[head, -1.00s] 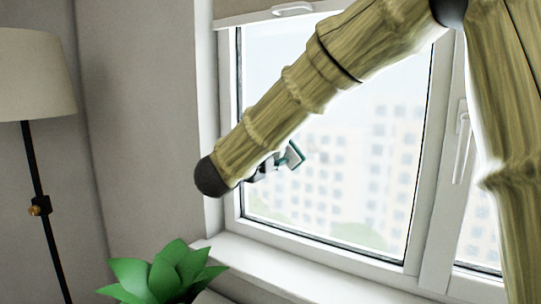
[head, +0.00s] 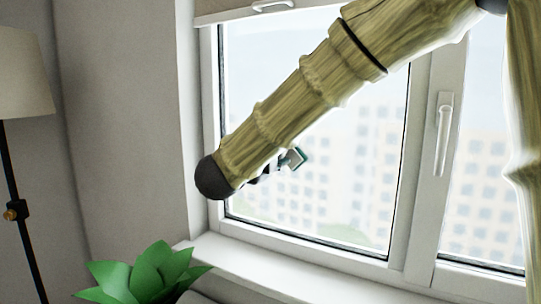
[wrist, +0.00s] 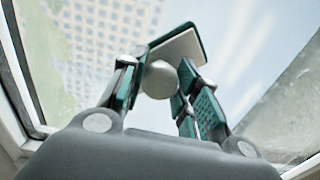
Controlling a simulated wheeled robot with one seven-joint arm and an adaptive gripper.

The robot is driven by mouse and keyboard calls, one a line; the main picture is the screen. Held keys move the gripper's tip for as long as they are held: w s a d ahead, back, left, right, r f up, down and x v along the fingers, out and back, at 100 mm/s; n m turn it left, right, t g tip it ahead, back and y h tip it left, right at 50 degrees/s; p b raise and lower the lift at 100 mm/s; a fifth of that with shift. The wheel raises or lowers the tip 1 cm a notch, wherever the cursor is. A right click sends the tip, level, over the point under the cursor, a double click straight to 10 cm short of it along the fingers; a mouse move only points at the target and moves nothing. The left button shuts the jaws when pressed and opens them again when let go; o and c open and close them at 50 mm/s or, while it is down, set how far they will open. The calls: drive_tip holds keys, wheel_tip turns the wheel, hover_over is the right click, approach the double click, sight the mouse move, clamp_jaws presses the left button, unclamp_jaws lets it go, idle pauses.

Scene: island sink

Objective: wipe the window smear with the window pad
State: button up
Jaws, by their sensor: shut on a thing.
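The window pad (wrist: 180,46) is a pale plate with a dark teal edge and a round grey knob. My gripper (wrist: 160,82) is shut on this knob, with a teal finger on either side. In the head view the pad (head: 297,158) shows small in front of the window pane (head: 370,150), below my arm. Most of the gripper is hidden behind my arm there. I cannot tell whether the pad touches the glass. A mottled grey patch (wrist: 290,112) shows at the right of the wrist view; I cannot tell whether it is the smear. No clear smear shows in the head view.
The white window frame (head: 424,150) with its handle (head: 443,130) stands right of the pane. A rolled blind (head: 235,12) hangs above. A sill (head: 270,258) runs below. A green plant (head: 145,275) and a floor lamp (head: 22,75) are at the left.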

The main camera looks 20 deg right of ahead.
drive_tip(key=s+d, duration=0.5)
drive_tip(key=s, duration=0.1)
drive_tip(key=shift+s+d+p, duration=0.15)
drive_tip(key=shift+s+p, duration=0.2)
drive_tip(key=shift+s, duration=0.05)
idle(0.8)
drive_tip(key=p+v, duration=0.1)
drive_tip(key=v, duration=0.5)
idle(0.7)
drive_tip(key=shift+p+v, duration=0.4)
drive_tip(key=shift+v, duration=1.15)
